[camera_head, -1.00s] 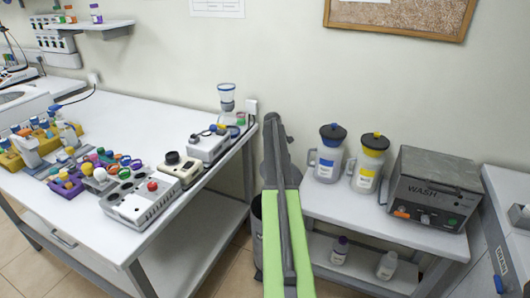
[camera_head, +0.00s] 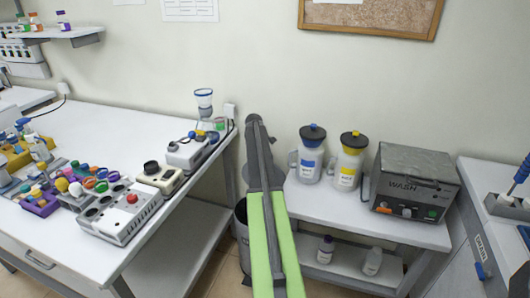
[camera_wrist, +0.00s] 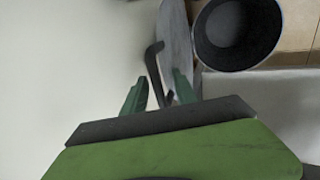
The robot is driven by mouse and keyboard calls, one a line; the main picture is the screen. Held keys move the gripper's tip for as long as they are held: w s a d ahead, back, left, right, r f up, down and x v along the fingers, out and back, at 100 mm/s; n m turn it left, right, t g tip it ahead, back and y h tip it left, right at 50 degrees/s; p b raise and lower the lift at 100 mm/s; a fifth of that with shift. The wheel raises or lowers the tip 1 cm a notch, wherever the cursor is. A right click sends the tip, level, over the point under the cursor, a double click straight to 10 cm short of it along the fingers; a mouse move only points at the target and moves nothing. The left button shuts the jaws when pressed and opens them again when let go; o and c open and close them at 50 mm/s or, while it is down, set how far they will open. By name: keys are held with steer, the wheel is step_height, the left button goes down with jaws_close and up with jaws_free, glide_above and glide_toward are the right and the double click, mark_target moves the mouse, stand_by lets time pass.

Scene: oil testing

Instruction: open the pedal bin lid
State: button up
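The bin (camera_head: 242,236) is a dark grey cylinder on the floor between the long table and the low bench, partly hidden by my arm. In the wrist view its round mouth (camera_wrist: 238,28) is uncovered, with a light rim and a dark inside. Beside it a narrow grey panel (camera_wrist: 178,40) shows nearly edge-on. It may be the raised lid, but I cannot tell for sure. A dark bent bar (camera_wrist: 154,72) lies in front of it. My gripper (camera_wrist: 158,92) has its two green fingers apart, with the bar's lower end between them; contact is unclear. The pedal is not seen.
The long white table (camera_head: 115,130) with instruments stands left of the bin. The low bench (camera_head: 335,205) on the right carries two jugs (camera_head: 311,158) and a grey wash unit (camera_head: 410,182). The wall is close behind. The gap around the bin is narrow.

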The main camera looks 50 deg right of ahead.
steer(key=shift+r, duration=0.1)
steer(key=p+v, duration=1.6)
steer(key=v, duration=0.1)
steer(key=shift+a+r, duration=0.1)
